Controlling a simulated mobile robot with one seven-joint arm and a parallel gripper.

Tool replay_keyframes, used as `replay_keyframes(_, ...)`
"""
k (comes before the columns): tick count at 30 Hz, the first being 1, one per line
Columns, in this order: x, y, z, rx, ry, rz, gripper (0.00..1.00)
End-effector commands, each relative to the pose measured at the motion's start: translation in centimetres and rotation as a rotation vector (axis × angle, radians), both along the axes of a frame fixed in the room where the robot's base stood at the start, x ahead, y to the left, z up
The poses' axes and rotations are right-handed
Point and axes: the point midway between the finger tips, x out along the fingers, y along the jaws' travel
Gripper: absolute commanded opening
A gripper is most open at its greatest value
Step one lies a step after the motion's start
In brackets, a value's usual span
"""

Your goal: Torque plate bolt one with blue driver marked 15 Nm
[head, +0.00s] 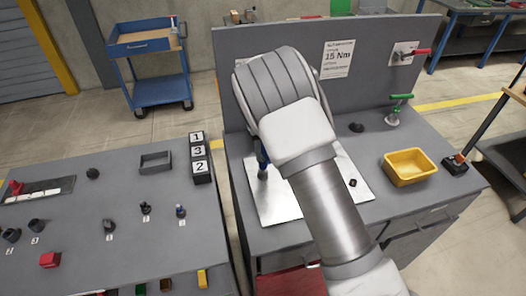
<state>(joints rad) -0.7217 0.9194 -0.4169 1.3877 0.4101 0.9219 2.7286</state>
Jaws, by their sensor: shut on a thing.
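A pale metal plate (268,205) lies on the right grey workbench. A blue driver (263,158) stands about upright over the plate's left part, its lower end at or close to the plate. My gripper is mostly hidden behind my arm's wrist; the driver comes out from under it, so it is shut on the driver. The bolt under the driver cannot be made out. A small dark bolt-like piece (352,182) shows at the plate's right side. A sign (338,60) on the back panel reads 15 Nm. No marking on the driver is legible.
A yellow bin (408,166) and a green-handled clamp (396,108) stand right of the plate. A red-handled clamp (410,53) is on the back panel. The left bench (110,225) carries several knobs and number blocks (199,153). A blue cart (150,60) stands behind.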

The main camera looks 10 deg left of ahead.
Motion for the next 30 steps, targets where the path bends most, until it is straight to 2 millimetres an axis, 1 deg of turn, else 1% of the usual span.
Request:
replay_keyframes(14,0.09,0.04,0.12,0.002,-0.003,-0.039,0.00)
replay_keyframes(16,0.09,0.03,0.10,0.002,-0.003,-0.011,0.00)
replay_keyframes(21,0.09,0.01,0.04,0.002,-0.003,0.138,0.00)
replay_keyframes(24,0.07,0.02,0.06,0.001,-0.002,0.195,0.00)
replay_keyframes(30,0.06,0.03,0.10,0.001,-0.002,0.207,0.00)
